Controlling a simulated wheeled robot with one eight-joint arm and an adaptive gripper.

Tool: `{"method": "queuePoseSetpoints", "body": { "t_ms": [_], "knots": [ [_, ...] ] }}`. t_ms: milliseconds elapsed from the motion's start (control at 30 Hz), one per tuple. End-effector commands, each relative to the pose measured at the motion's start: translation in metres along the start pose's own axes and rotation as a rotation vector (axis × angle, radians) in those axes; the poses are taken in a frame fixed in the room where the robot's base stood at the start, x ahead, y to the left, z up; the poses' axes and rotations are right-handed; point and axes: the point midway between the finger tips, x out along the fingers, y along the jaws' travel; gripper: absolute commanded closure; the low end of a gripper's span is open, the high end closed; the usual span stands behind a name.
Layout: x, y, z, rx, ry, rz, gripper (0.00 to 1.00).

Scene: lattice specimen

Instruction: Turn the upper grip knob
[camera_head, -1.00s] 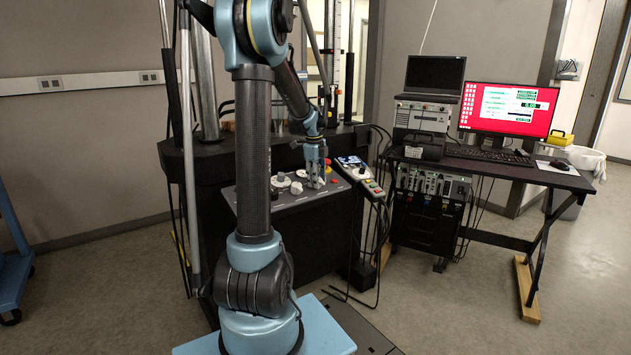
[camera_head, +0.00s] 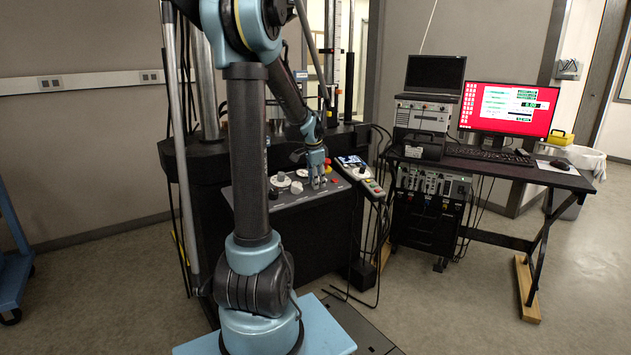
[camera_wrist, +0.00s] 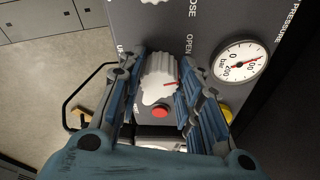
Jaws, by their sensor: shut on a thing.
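A white fluted knob (camera_wrist: 159,78) with a red pointer line is on the grey control panel (camera_head: 262,200). My gripper (camera_wrist: 162,60) has one finger on each side of this knob and is shut on it. The knob's lower part lies between the blue-grey fingers. In the head view my gripper (camera_head: 318,182) is at the right part of the panel, fingers pointing down, and it hides the gripped knob. A second white knob (camera_wrist: 155,2) shows only partly at the wrist view's top edge. The label naming the gripped knob is not fully readable.
A round pressure gauge (camera_wrist: 240,62) is close to the right finger. A handset (camera_head: 358,172) stands right of the panel. A computer desk (camera_head: 500,167) is farther right.

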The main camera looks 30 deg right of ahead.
Motion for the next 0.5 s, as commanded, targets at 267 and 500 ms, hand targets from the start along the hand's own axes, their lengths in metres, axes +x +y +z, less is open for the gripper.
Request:
{"method": "queuePoseSetpoints", "body": {
  "t_ms": [267, 500],
  "knots": [
    [-0.0001, -0.0004, -0.0017, -0.225, 0.002, -0.060, 0.91],
    [-0.0003, -0.0005, -0.0017, -0.365, 0.003, -0.095, 0.91]
  ]
}}
